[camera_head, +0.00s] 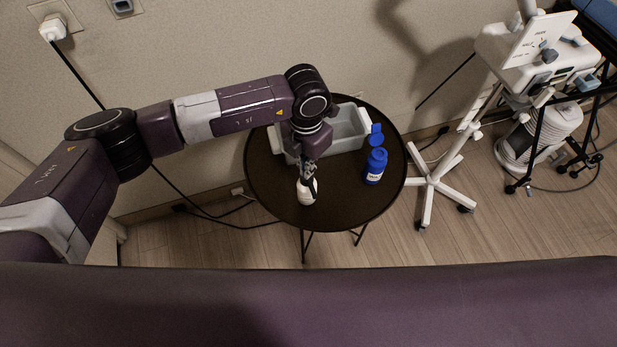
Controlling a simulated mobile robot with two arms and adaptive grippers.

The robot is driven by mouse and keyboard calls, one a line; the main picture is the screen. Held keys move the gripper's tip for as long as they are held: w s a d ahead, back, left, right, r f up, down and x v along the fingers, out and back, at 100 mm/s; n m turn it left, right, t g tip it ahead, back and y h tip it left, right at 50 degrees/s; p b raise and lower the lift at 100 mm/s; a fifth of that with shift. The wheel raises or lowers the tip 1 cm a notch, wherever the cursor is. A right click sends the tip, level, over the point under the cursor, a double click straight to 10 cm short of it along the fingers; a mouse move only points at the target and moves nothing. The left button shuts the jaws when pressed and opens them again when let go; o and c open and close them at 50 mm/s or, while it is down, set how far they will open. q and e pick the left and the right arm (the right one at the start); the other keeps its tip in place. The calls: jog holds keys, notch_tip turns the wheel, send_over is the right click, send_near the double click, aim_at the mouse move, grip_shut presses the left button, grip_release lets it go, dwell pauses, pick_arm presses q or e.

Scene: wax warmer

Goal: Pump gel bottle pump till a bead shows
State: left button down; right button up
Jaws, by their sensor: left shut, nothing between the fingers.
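The gel bottle (307,192), small and white with a dark mark on its side, stands upright on the round dark table (270,190) near its front edge. My left gripper (308,176) points down right above the bottle, over its top. Its fingers are shut with nothing between them. The gripper hides the pump head, so I cannot tell if it touches the pump or if a bead shows. My right gripper is not in view.
A blue bottle (375,168) with its blue lid open stands to the right on the table. A pale grey bin (346,130) stands behind. A white wheeled stand (437,178) with a device is to the right. Cables run along the wall.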

pick_arm(q)
jog(key=shift+r, duration=0.1)
jog(key=shift+r+p, duration=0.8)
jog(key=shift+r, duration=0.85)
jog(key=shift+f, duration=0.15)
jog(key=shift+f+b, duration=1.6)
jog(key=shift+b, duration=0.05)
jog(key=shift+r, duration=0.1)
jog(key=shift+r+p, duration=0.75)
jog(key=shift+r, duration=0.9)
